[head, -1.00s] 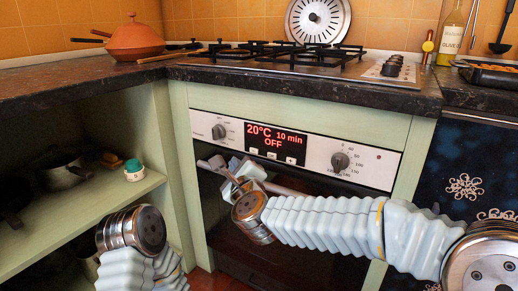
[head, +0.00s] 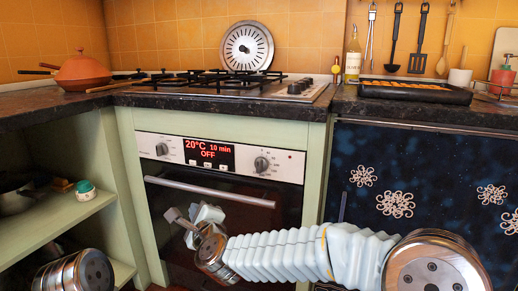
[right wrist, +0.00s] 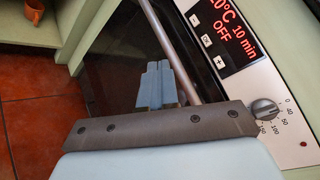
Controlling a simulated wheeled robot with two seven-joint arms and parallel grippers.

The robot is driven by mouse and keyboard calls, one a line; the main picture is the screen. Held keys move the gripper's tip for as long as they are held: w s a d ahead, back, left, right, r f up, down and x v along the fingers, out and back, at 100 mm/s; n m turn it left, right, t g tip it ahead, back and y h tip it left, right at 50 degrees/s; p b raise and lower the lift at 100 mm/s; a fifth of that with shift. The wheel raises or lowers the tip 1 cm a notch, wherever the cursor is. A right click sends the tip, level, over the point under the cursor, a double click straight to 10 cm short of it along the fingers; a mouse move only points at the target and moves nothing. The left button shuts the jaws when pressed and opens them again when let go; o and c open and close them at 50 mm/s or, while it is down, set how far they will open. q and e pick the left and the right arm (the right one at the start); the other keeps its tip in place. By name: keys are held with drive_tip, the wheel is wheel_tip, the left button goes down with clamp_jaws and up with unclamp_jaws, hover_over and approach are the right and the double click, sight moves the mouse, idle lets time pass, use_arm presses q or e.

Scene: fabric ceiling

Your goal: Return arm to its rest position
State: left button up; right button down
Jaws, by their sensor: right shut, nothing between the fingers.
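My right arm comes in from the right in the head view. Its gripper (head: 184,214) hangs in front of the dark oven door, just below the oven handle (head: 215,192) in the picture. In the right wrist view the light-blue fingers (right wrist: 158,82) are together and empty, with the handle bar passing beside them. Whether they touch the bar is hard to tell. Of my left arm only a metal joint shows at the bottom left of the head view; its gripper is out of sight. The oven door (head: 235,225) is shut.
The oven display (head: 209,152) reads 20°C, 10 min, OFF. A dark counter edge (head: 230,106) runs above it, with a hob (head: 225,88) and an orange pot (head: 82,75). Open green shelves (head: 60,222) stand left. A blue patterned front (head: 440,180) stands right.

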drive_tip(key=s+d+f+n+g+h+p, duration=0.1)
drive_tip(key=s+d+f+n+g+p, duration=0.1)
drive_tip(key=d+f+n, duration=0.5)
drive_tip(key=s+d+f+g+h+p, duration=0.1)
drive_tip(key=s+d+f+g+p, duration=0.2)
drive_tip(key=f, duration=0.8)
drive_tip(key=s+d+f+n+g+h+p, duration=0.15)
drive_tip(key=d+f+n, duration=0.25)
drive_tip(key=d+f, duration=0.4)
use_arm(q)
wheel_tip(320, 180, up, 10)
drive_tip(key=p, duration=0.3)
drive_tip(key=shift+s+d+p, duration=0.15)
drive_tip(key=shift+d+p, duration=0.15)
drive_tip(key=shift+p, duration=0.05)
use_arm(e)
drive_tip(key=s+d+f+n+g, duration=0.3)
drive_tip(key=s+d+f, duration=0.1)
drive_tip(key=s, duration=0.6)
drive_tip(key=s+d+f+n+g, duration=0.3)
drive_tip(key=s+f, duration=0.4)
drive_tip(key=s, duration=0.4)
drive_tip(key=shift+d+n+g, duration=0.4)
drive_tip(key=shift+d+g, duration=0.35)
drive_tip(key=shift+d, duration=0.25)
use_arm(q)
drive_tip(key=shift+r, duration=0.1)
drive_tip(key=shift+c, duration=0.4)
use_arm(e)
drive_tip(key=shift+y, duration=0.25)
